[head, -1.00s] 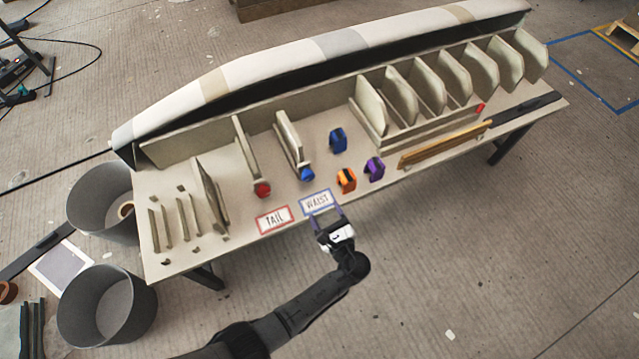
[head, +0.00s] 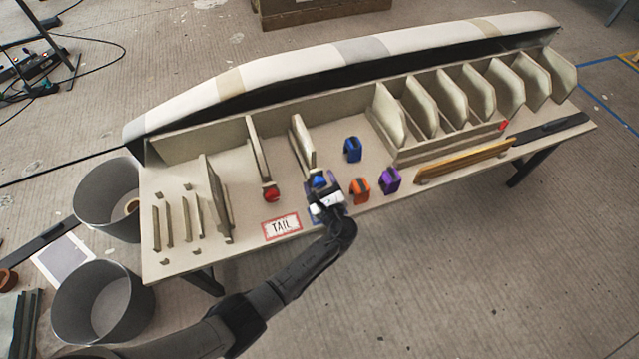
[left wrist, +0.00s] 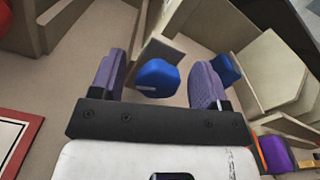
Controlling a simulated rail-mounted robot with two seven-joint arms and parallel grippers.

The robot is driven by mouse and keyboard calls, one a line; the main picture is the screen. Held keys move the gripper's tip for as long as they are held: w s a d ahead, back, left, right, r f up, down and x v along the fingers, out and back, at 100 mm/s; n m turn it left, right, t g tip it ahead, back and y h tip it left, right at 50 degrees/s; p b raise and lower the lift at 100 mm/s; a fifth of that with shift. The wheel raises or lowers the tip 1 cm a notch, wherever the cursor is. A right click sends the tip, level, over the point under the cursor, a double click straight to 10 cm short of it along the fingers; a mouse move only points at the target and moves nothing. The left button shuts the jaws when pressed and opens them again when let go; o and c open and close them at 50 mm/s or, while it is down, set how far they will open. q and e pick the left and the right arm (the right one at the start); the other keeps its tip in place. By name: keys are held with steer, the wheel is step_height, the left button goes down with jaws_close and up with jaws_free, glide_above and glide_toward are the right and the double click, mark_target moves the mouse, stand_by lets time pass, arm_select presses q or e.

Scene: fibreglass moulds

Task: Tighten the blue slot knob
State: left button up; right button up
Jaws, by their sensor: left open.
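The blue slot knob (left wrist: 158,78) sits at the front end of an upright board in a slot. In the left wrist view it lies between the two purple-grey fingers of my left gripper (left wrist: 160,90), with a gap on each side. In the head view the blue knob (head: 319,180) shows just beyond my left gripper (head: 322,190), which partly hides it. My left gripper is open and empty. The board (head: 302,145) stands behind the knob. My right gripper is in neither view.
A red knob (head: 271,195) is on the slot to the left. An orange clip (head: 360,189), a purple clip (head: 390,180) and a blue clip (head: 353,149) stand to the right. The TAIL card (head: 282,226) lies at the front edge. Tall ribs (head: 450,95) stand further right.

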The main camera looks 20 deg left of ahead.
arm_select(q)
steer(key=shift+w+a, duration=0.1)
steer(key=shift+a, duration=0.05)
steer(key=shift+c, duration=0.3)
steer(key=c, duration=0.9)
steer(key=shift+o, duration=0.2)
steer(key=m+p, duration=0.2)
steer(key=p, duration=0.1)
steer(key=shift+r, duration=0.25)
steer(key=m+p, duration=0.2)
steer(key=m, duration=0.1)
steer(key=shift+w+f+p, duration=0.1)
steer(key=shift+f+p, duration=0.05)
steer(key=shift+p, duration=0.2)
steer(key=shift+f+m+p, duration=0.1)
steer(key=shift+m+p, duration=0.4)
steer(key=shift+m, duration=0.4)
steer(key=o, duration=0.9)
